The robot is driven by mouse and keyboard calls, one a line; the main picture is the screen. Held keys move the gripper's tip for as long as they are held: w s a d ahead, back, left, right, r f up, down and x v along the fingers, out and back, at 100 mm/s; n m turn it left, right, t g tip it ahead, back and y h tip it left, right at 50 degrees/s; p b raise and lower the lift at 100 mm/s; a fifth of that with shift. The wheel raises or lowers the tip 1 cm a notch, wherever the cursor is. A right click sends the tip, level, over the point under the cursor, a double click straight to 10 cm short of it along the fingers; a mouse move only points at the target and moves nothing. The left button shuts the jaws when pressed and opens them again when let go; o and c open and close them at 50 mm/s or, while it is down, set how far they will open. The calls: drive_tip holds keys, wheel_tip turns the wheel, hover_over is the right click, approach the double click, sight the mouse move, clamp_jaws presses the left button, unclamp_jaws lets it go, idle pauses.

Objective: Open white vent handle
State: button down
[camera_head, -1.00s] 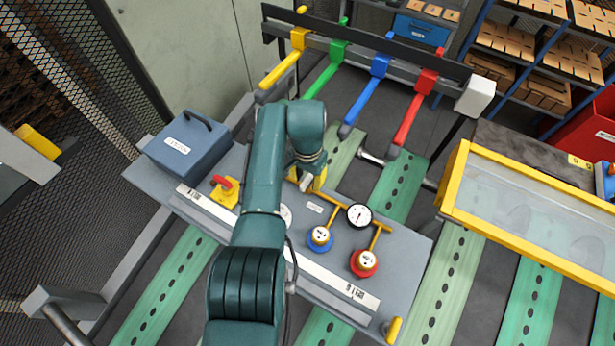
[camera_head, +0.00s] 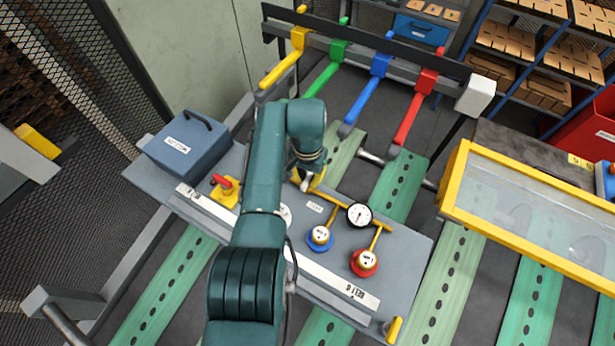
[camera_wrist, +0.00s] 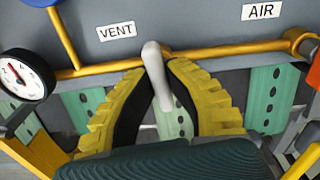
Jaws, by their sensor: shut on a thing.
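The white vent handle (camera_wrist: 160,82) is a rounded lever on a yellow pipe (camera_wrist: 215,50), just right of the VENT label (camera_wrist: 116,31) in the wrist view. It points down from the pipe in that view, tilted slightly. My gripper (camera_wrist: 156,68) has its yellow ribbed fingers on both sides of the handle and is shut on it. In the head view, my gripper (camera_head: 312,180) is at the back edge of the grey panel (camera_head: 405,275). My arm hides part of the panel there, and little of the handle shows.
A round gauge (camera_head: 359,215) and blue (camera_head: 320,238) and red (camera_head: 364,263) valves stand right of my gripper. A red-and-yellow switch (camera_head: 225,190) and a blue box (camera_head: 186,146) are left. Coloured levers (camera_head: 365,95) stand behind. An AIR label (camera_wrist: 262,11) is beyond the pipe.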

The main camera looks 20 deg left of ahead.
drive_tip(key=n, duration=0.4)
drive_tip(key=shift+f, duration=0.15)
drive_tip(key=n, duration=0.4)
drive_tip(key=shift+n+b, duration=0.3)
drive_tip(key=shift+n, duration=0.1)
drive_tip(key=n, duration=0.4)
drive_tip(key=shift+n, duration=1.9)
drive_tip(key=c, duration=1.1)
unclamp_jaws()
drive_tip(key=shift+o, duration=0.2)
